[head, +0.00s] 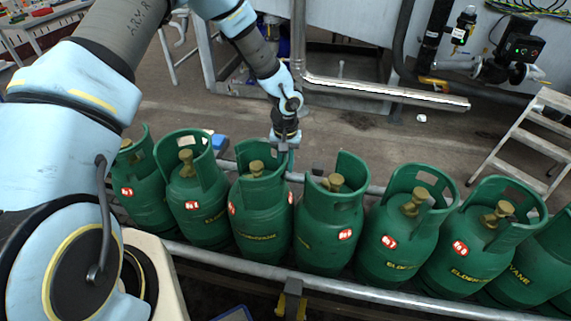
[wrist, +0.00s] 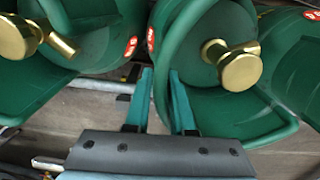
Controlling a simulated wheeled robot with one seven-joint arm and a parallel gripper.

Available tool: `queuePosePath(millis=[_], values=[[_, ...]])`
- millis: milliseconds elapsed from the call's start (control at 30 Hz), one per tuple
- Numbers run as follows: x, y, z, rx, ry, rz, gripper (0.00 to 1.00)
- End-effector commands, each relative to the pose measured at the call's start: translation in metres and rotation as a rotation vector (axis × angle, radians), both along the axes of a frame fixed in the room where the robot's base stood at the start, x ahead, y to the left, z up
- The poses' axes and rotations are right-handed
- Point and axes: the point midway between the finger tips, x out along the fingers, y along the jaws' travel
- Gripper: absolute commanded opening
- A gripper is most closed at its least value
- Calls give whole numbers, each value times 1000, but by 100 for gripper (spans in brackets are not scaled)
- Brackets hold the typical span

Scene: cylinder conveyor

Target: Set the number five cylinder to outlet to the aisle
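Green gas cylinders with brass valves and round collars stand upright in a row. The third from the left (head: 262,215) carries red labels whose numbers I cannot read, so I cannot confirm it is number five. My gripper (head: 285,147) is on the aisle side at this cylinder's collar, near the gap to the fourth cylinder (head: 325,220). In the wrist view, my gripper's two teal fingers (wrist: 162,100) are apart, on either side of the collar wall of the right-hand cylinder (wrist: 218,115). Its brass valve (wrist: 235,65) faces up. Firm contact with the collar cannot be told.
Neighbouring cylinders (head: 205,207) stand close on both sides. A metal rail (head: 330,288) runs along the near side of the row. Beyond it is open aisle floor (head: 370,135), with a step ladder (head: 525,140) at right and a horizontal pipe (head: 390,92) behind.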

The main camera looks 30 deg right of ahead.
Motion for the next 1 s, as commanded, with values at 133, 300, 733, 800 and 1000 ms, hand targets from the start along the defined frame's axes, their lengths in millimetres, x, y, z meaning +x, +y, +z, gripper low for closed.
queuePosePath(millis=[133,300,733,800,1000], values=[[0,0,0,0,0,0,4],[0,0,0,-1,1,-1,0],[-1,-1,1,-1,0,-2,0],[0,-1,1,-1,0,-2,0],[-1,-1,1,-1,0,-2,0]])
